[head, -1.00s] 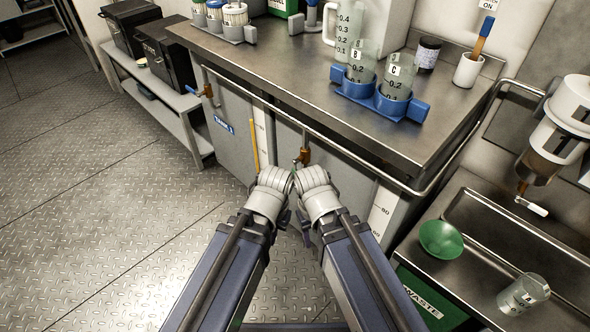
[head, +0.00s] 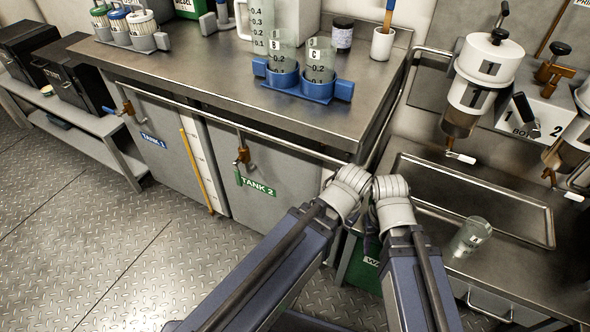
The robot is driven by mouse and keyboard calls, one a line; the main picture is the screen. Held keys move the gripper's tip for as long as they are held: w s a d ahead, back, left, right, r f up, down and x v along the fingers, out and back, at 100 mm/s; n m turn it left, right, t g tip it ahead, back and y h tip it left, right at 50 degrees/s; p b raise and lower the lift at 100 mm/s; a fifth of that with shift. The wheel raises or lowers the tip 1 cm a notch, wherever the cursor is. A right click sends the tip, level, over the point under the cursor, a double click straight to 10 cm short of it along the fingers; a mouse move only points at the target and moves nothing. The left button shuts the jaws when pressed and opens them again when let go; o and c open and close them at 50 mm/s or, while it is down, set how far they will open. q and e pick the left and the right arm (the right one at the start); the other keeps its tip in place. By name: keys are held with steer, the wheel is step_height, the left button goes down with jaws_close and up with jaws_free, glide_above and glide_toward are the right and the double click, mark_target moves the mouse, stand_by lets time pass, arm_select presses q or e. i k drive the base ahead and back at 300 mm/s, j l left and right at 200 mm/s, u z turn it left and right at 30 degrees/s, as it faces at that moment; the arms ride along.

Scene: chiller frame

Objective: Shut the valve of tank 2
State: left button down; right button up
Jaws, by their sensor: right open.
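The tank 2 valve (head: 242,154) is a small brass fitting on the grey tank front under the bench. A green label reading TANK 2 (head: 256,186) is just below it. I cannot tell how its handle is turned. My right gripper (head: 391,190) is to the right of the valve and clearly apart from it; it is open, with its fingers mostly hidden behind the wrist. My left gripper (head: 351,188) is close beside it, also right of the valve; its fingers are hidden. Neither gripper touches the valve.
Tank 1 has a blue label (head: 152,141) and a blue-handled valve (head: 127,108) to the left. A yellow rod (head: 196,170) stands between the tanks. A rail (head: 270,132) runs along the bench front above the valve. A sink tray and glass beaker (head: 470,237) are right.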

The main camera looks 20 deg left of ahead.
mark_target(238, 179)
steer(key=z, duration=1.4)
steer(key=k+j+z, duration=0.1)
steer(key=j+z, duration=0.2)
steer(key=k+j+z, duration=0.1)
steer(key=z, duration=0.2)
steer(key=k+j, duration=0.45)
steer(key=j, duration=0.2)
steer(key=k+j, duration=0.5)
steer(key=j, duration=0.2)
steer(key=k+j, duration=0.45)
steer(key=j, duration=0.2)
steer(key=k+j+z, duration=0.1)
steer(key=k+j, duration=0.35)
steer(key=j, duration=0.2)
